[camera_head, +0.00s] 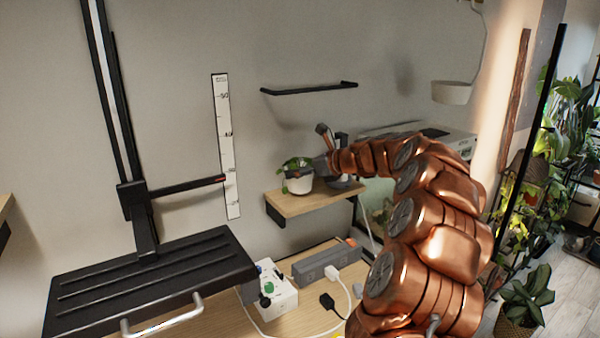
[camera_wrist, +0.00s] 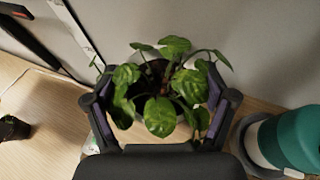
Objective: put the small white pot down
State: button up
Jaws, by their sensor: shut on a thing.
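The small white pot (camera_head: 299,184) holds a leafy green plant (camera_head: 294,165) and is at the small wooden wall shelf (camera_head: 310,202). My gripper (camera_head: 312,170) is shut on the pot, coming in from the right. In the wrist view the plant's leaves (camera_wrist: 160,115) spread between the two gripper fingers (camera_wrist: 160,108) and hide most of the pot. The pot looks upright. I cannot tell whether its bottom touches the shelf or hangs just above it.
A green and white container (camera_wrist: 290,140) stands close to the right finger. A small dark pot (camera_wrist: 14,128) is at the far left of the wrist view. A black bar (camera_head: 308,88) is on the wall above. A power strip (camera_head: 325,262) lies on the lower table.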

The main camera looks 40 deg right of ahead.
jog(key=shift+f, duration=0.6)
jog(key=shift+f, duration=0.1)
jog(key=o, duration=1.3)
jog(key=shift+c, duration=0.2)
jog(key=shift+s, duration=0.2)
jog(key=b+v, duration=0.2)
jog(key=v, duration=0.9)
jog(key=shift+s+r, duration=0.25)
jog(key=shift+d, duration=0.15)
jog(key=shift+s, duration=0.1)
